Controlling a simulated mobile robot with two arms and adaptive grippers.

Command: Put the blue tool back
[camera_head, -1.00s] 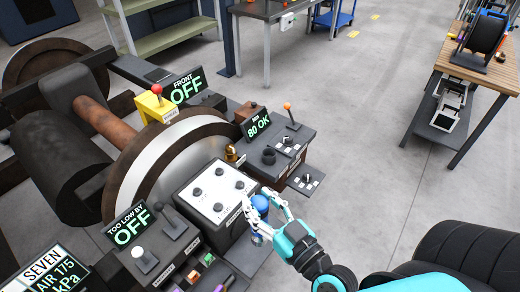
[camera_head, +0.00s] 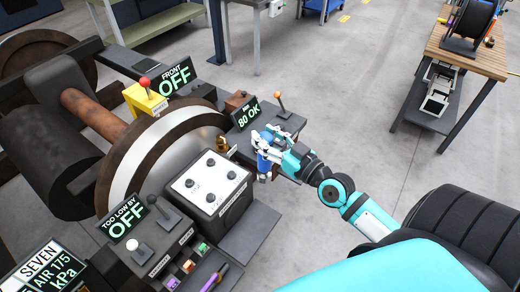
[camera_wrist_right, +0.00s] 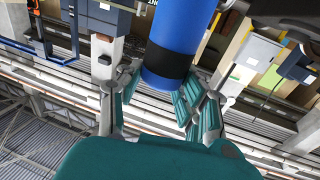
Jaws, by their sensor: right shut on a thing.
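The blue tool (camera_head: 263,162) is a blue cylinder held in my right gripper (camera_head: 268,150), over the small console at the right of the wheel. In the right wrist view the blue tool (camera_wrist_right: 188,30) has a black band near its lower end and sits between the teal-padded fingers (camera_wrist_right: 165,105). The gripper and tool hide much of the small console's top, and I cannot tell whether the tool touches it. My left gripper is not in view.
A grey control box (camera_head: 209,186) with several knobs stands left of my right gripper. An orange-tipped lever (camera_head: 280,103) and an "80 OK" display (camera_head: 247,113) are close behind it. A tray with coloured items (camera_head: 203,270) lies at the front.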

